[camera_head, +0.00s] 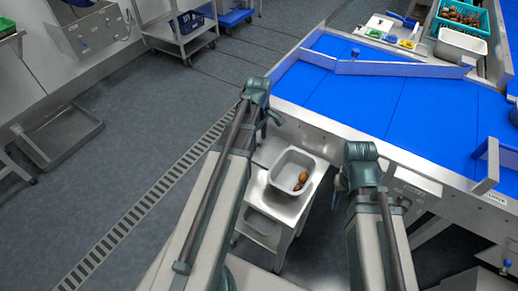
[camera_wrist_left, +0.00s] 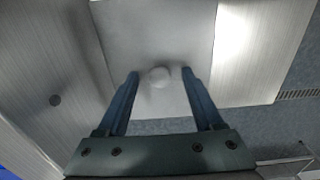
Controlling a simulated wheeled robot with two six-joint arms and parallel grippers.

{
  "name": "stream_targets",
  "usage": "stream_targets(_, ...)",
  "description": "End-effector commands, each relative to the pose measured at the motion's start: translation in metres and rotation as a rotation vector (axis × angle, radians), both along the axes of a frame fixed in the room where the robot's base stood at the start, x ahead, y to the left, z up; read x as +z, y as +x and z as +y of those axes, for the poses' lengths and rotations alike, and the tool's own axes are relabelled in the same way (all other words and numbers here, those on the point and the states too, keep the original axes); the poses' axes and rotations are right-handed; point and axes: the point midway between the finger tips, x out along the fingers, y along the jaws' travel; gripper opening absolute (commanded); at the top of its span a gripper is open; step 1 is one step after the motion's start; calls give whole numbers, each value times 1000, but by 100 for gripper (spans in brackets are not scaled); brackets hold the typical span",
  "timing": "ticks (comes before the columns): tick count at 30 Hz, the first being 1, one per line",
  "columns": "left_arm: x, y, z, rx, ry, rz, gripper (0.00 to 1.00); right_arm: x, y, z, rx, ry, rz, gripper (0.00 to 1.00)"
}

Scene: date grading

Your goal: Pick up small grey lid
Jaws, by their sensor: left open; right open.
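In the left wrist view, a flat, pale grey panel (camera_wrist_left: 185,35) with a round knob (camera_wrist_left: 158,75) looks like the small grey lid. My left gripper (camera_wrist_left: 158,73) is open, with one finger on each side of the knob and a gap on both sides. I cannot tell how far the fingertips are above the panel. In the head view my left gripper (camera_head: 272,118) hangs near the conveyor's edge, and I cannot make out the lid there. My right gripper (camera_head: 341,184) is open and empty, right of the grey tub.
A grey tub (camera_head: 279,181) with a few brown dates stands on a small steel stand (camera_head: 259,198) between my arms. The blue conveyor (camera_head: 350,101) with its steel frame lies beyond them. A grey tray (camera_head: 66,147) lies on the floor at left, where floor is open.

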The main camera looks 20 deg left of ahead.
Motion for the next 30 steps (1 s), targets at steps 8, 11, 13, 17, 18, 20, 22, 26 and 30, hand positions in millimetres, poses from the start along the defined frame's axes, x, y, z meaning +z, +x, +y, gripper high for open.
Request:
stream_targets(8, 1, 0, 0, 0, 0, 0, 45, 1, 0, 0, 0, 0, 0, 50)
stream_targets(11, 1, 0, 0, -1, 0, 0, 27, 1, 0, 0, 0, 0, 0, 50)
stream_targets(13, 1, 0, 0, -1, 0, 0, 14, 1, 0, 0, 0, 0, 0, 50)
stream_targets(17, 1, 0, 0, -1, 0, 0, 0, 1, 0, 0, 0, 0, 0, 50)
stream_targets(18, 1, 0, 0, 0, 0, 0, 0, 1, 0, 0, 0, 0, 0, 50)
stream_targets(20, 1, 0, 0, -1, 0, 0, 0, 1, 0, 0, 0, 0, 0, 50)
stream_targets(22, 1, 0, 0, -1, 0, 0, 0, 1, 0, 0, 0, 0, 0, 50)
stream_targets(26, 2, 0, 0, -1, 0, 0, 0, 2, 0, 0, 0, 0, 0, 50)
stream_targets(30, 3, 0, 0, 0, 0, 0, 0, 3, 0, 0, 0, 0, 0, 50)
